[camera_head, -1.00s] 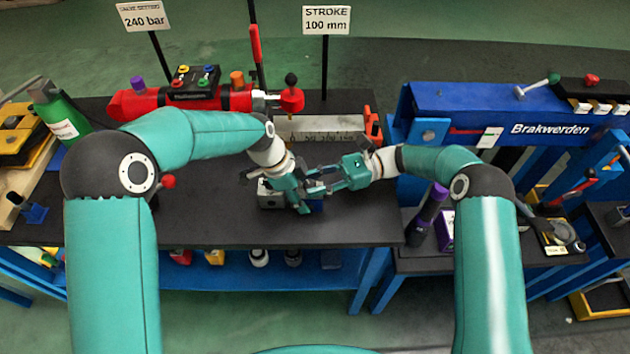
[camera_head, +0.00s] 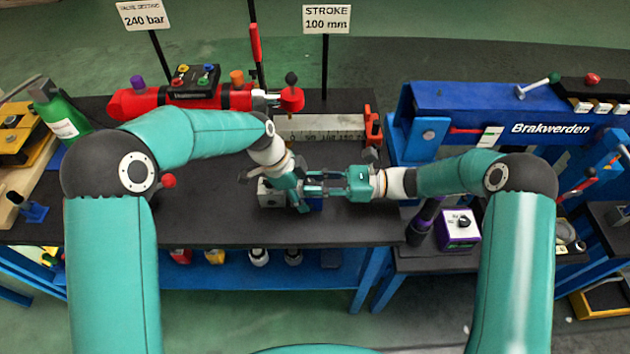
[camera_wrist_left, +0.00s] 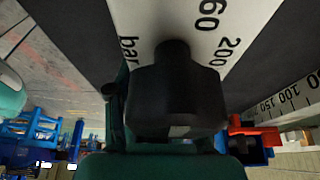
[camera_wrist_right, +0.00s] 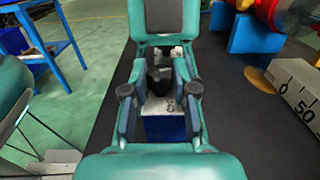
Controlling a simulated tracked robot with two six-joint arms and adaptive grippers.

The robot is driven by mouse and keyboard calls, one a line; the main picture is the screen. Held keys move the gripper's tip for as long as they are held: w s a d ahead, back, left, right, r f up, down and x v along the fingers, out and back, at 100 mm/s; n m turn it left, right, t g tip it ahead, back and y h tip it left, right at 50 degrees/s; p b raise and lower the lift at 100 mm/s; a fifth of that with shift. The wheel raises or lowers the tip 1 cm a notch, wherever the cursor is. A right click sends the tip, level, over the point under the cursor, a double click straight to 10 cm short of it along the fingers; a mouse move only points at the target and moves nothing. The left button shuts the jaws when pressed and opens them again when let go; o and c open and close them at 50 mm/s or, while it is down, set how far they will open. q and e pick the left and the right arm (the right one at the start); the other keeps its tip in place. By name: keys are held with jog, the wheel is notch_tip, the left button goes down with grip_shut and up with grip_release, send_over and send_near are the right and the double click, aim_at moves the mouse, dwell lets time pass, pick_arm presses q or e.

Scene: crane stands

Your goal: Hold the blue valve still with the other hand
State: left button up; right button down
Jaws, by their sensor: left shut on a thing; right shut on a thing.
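The blue valve (camera_head: 316,204) is low on the dark bench, mostly hidden by my grippers. In the right wrist view its blue body (camera_wrist_right: 165,128) lies between the fingers of my right gripper (camera_wrist_right: 160,98), which is shut on it. A black knob (camera_wrist_right: 158,78) stands above the body beside a pale marked face. In the left wrist view the black knob (camera_wrist_left: 175,100) sits before a white scale plate (camera_wrist_left: 210,40) marked in bar, and my left gripper is shut on it. In the head view my left gripper (camera_head: 298,192) and right gripper (camera_head: 312,187) meet closely there.
A grey block (camera_head: 269,196) is just left of the grippers. A long scale bar (camera_head: 318,127) and a red cylinder (camera_head: 150,104) lie behind. A purple box (camera_head: 458,230) stands on the lower right bench.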

jog(key=shift+s+m+t, duration=0.1)
jog(key=shift+m+t, duration=1.1)
jog(key=shift+t, duration=0.6)
jog(key=shift+h, duration=0.3)
jog(key=c, duration=1.2)
grip_release()
jog(key=v, duration=1.2)
jog(key=shift+s+f, duration=0.1)
jog(key=shift+f, duration=0.05)
